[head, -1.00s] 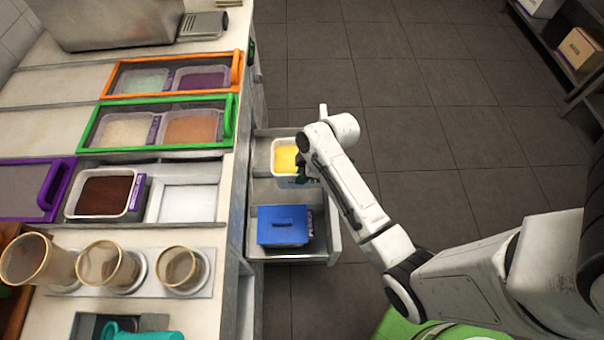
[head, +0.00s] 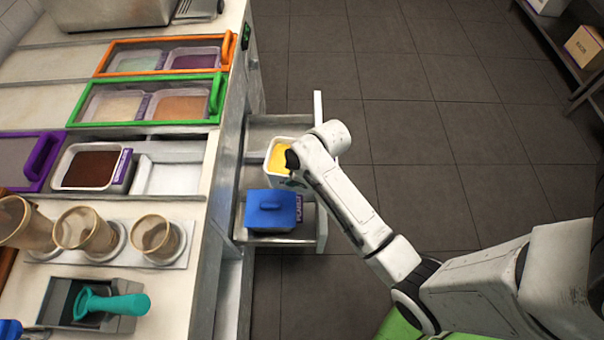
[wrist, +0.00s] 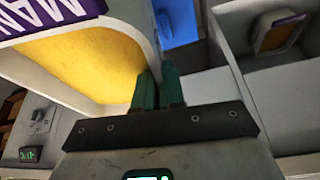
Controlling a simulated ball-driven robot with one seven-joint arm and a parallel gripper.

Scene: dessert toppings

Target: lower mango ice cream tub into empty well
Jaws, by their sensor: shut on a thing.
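The mango ice cream tub (head: 278,157) is white with yellow contents. My gripper (head: 292,162) is shut on its wall, and the tub appears raised above the open drawer, slightly tilted. In the wrist view, my green gripper fingers (wrist: 159,92) pinch the tub's wall beside the yellow ice cream (wrist: 85,68), and part of a purple label shows. The empty well (head: 172,177) is in the counter at left, right of a tub of brown contents (head: 90,168). My arm hides part of the mango tub in the head view.
The open drawer (head: 322,222) holds a blue-lidded tub (head: 272,208) in its near part. Green-framed (head: 72,117) and orange-framed covers lie behind the well.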

